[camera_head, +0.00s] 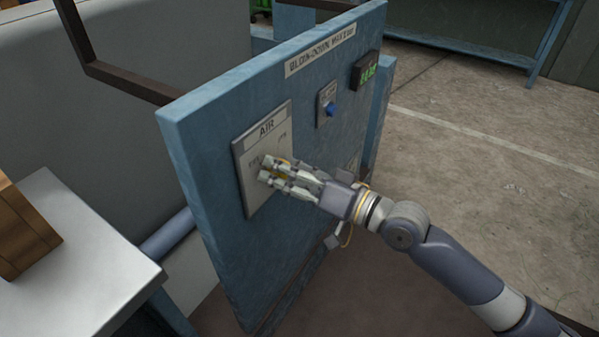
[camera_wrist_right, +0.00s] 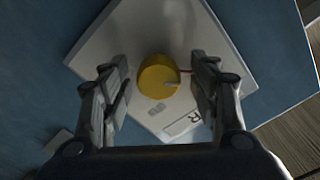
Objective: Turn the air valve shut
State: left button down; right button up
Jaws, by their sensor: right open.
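The air valve is a round yellow knob (camera_wrist_right: 158,77) on a white plate marked AIR (camera_head: 265,127), fixed to an upright blue panel (camera_head: 215,220). In the head view my right gripper (camera_head: 266,170) is at the plate and hides most of the knob. In the right wrist view the gripper (camera_wrist_right: 160,95) is open, one finger on each side of the knob, with a visible gap at the left finger. A thin red mark (camera_wrist_right: 185,71) shows at the knob's right side, near the right finger; I cannot tell whether they touch. My left gripper is not in view.
The panel also carries a blue button (camera_head: 330,109) on a small plate and a dark box with a green display (camera_head: 366,71). A white-topped table (camera_head: 75,270) with a wooden box (camera_head: 22,232) stands at the left. Open concrete floor lies to the right.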

jog(key=v, duration=1.2)
jog(key=shift+r, duration=0.1)
